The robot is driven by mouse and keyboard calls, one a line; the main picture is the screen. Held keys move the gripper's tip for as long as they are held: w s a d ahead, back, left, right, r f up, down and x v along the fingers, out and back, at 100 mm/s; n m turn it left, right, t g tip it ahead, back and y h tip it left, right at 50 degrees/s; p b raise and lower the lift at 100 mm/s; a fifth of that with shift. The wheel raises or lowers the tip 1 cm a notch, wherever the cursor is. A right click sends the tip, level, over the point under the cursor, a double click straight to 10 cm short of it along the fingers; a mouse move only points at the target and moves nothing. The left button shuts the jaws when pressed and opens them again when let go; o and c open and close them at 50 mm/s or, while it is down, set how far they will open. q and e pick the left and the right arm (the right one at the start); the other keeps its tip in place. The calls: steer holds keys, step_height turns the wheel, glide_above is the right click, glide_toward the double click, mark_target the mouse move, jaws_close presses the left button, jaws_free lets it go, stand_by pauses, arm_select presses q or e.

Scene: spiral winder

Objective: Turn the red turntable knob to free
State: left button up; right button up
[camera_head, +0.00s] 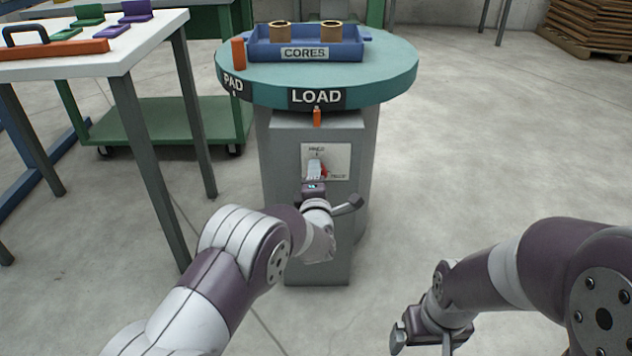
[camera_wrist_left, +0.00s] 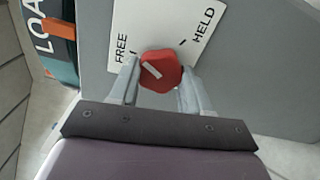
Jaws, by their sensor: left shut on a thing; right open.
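The red knob (camera_wrist_left: 160,70) sits on a white plate (camera_wrist_left: 190,22) marked FREE and HELD, on the front of the grey pedestal (camera_head: 300,240). My left gripper (camera_wrist_left: 155,88) is shut on the knob, one finger on each side. The knob's white stripe lies slanted on its left half in the left wrist view; I cannot tell exactly which mark it points at. In the head view the knob (camera_head: 323,170) is partly hidden by my left gripper (camera_head: 315,170). My right gripper (camera_head: 425,343) is open and empty at the bottom, above the floor.
The teal turntable (camera_head: 395,72) tops the pedestal, with its LOAD label facing front. It carries a blue CORES tray (camera_head: 262,48) with two tan cores and an orange cylinder (camera_head: 238,53). An orange pin (camera_head: 317,117) stands below LOAD.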

arm_select(q)
steer(key=shift+f+n+b, duration=0.2)
steer(key=shift+n+b, duration=1.5)
steer(key=shift+n, duration=1)
steer(key=o, duration=1.1)
steer(key=shift+c, duration=0.2)
steer(key=shift+r, duration=0.1)
steer(key=s+p, duration=0.6)
steer(key=s, duration=0.6)
steer(key=shift+s, duration=0.35)
